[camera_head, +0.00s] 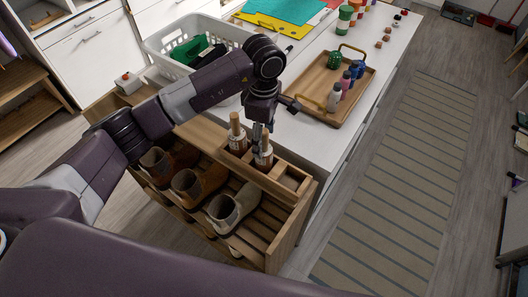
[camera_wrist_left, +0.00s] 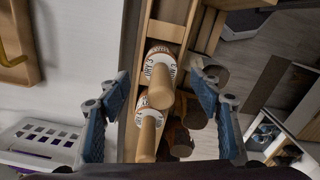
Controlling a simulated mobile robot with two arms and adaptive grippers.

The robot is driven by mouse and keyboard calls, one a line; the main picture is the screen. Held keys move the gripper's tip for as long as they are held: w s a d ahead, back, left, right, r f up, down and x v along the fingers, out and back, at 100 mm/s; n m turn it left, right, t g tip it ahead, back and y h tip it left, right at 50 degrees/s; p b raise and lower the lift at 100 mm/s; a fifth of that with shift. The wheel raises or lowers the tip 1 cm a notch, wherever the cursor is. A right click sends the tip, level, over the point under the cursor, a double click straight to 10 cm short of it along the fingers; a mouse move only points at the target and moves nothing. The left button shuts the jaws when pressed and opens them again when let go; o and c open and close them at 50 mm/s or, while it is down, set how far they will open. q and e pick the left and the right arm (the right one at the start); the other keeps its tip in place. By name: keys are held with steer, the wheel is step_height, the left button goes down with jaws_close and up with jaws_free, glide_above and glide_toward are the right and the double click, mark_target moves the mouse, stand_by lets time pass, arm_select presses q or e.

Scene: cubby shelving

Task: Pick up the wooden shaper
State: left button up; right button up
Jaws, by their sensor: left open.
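One (camera_head: 236,139) is at the left in the head view, the other (camera_head: 265,158) at the right. In the left wrist view, the upper one (camera_wrist_left: 160,73) lies between the fingertips in the picture, and the lower one (camera_wrist_left: 149,132) is below it. I cannot tell which is the shaper. My left gripper (camera_head: 257,132) is open and empty beside and above them; it also shows in the left wrist view (camera_wrist_left: 160,79). My right gripper is out of view.
The white counter (camera_head: 300,128) behind holds a wooden tray (camera_head: 318,108) with bottles and a white basket (camera_head: 162,53). A striped rug (camera_head: 400,180) lies right.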

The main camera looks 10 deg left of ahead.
mark_target(264, 146)
arm_select(q)
steer(key=shift+s+d+f+p, duration=0.1)
steer(key=shift+f+p, duration=0.45)
steer(key=shift+f, duration=1.15)
jaws_close()
